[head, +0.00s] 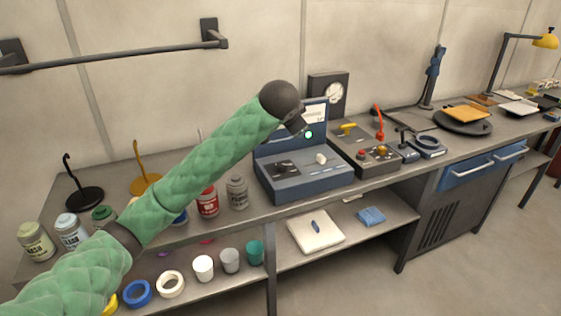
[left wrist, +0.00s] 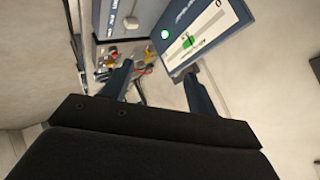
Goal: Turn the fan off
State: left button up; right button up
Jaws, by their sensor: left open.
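A blue console (head: 300,178) stands on the bench, with a dark knob and a pale knob on its base. Its upright panel (head: 313,112) carries a lit green lamp (head: 308,134). In the left wrist view the panel (left wrist: 208,32) shows the lamp (left wrist: 164,34) and a switch or slider with a green part (left wrist: 187,41). I cannot make out a fan for sure. My left gripper (left wrist: 158,72) is open and empty, its fingers pointing towards the panel. In the head view my dark wrist hides part of the panel and the fingers. My right gripper is not in view.
A dark box with a round dial (head: 333,93) stands behind the console. Right of it is a grey control box (head: 366,158) with coloured controls. Cans, including a red one (head: 208,202), stand to the left. A wall rail (head: 120,57) runs above.

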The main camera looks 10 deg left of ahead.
pick_arm(q)
jog(key=w+a+r+g, duration=0.1)
jog(key=w+a+r, duration=0.1)
jog(key=w, duration=0.3)
jog(key=m+g+h, duration=0.3)
jog(key=g, duration=0.5)
send_over(282, 164)
jog(key=s+a, duration=0.1)
jog(key=a, duration=0.2)
jog(key=shift+f, duration=8.1)
jog(key=shift+p+x, duration=1.7)
jog(key=shift+x, duration=2.15)
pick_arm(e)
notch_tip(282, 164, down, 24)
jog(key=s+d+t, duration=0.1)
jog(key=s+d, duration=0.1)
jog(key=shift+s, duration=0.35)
pick_arm(q)
jog(key=c, duration=1)
